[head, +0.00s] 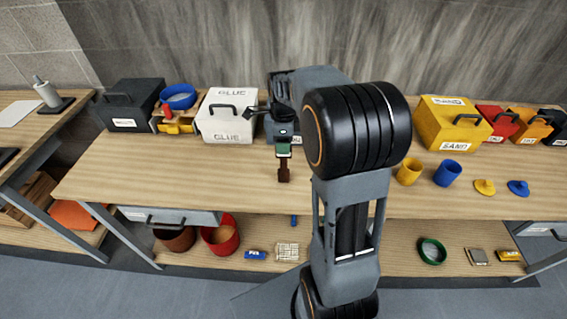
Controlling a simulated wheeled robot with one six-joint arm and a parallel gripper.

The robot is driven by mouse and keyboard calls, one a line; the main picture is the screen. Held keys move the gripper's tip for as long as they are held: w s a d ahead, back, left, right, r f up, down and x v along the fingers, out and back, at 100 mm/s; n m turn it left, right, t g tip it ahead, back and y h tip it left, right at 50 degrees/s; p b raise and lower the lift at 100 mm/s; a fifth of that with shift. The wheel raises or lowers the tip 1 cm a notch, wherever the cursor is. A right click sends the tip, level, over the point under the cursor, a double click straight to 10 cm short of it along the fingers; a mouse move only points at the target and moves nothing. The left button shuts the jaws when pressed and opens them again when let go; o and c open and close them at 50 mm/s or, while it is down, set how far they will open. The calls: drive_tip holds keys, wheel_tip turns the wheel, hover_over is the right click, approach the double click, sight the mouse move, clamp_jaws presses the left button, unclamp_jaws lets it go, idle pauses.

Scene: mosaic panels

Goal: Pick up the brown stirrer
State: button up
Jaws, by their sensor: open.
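A small brown piece (284,173), which may be the brown stirrer, lies on the bench top near the middle, below a green part that seems to join it. I cannot tell whether it is one tool. My gripper (268,116) is open, with dark fingers above the back of the bench, beside the white glue box. It is farther back than the brown piece and apart from it. No object shows between its fingers. My own wrist and arm hide part of the bench to the right.
A white glue box (227,117) stands left of the gripper. A black box (131,105) and blue bowl (179,96) are farther left. A yellow box (451,123), yellow cup (409,171) and blue cup (447,173) stand right of my arm. The left front bench top is clear.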

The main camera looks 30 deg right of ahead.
sight(284, 165)
drive_tip(key=shift+f+p, duration=0.65)
drive_tip(key=shift+f, duration=1.9)
drive_tip(key=shift+c, duration=0.4)
clamp_jaws()
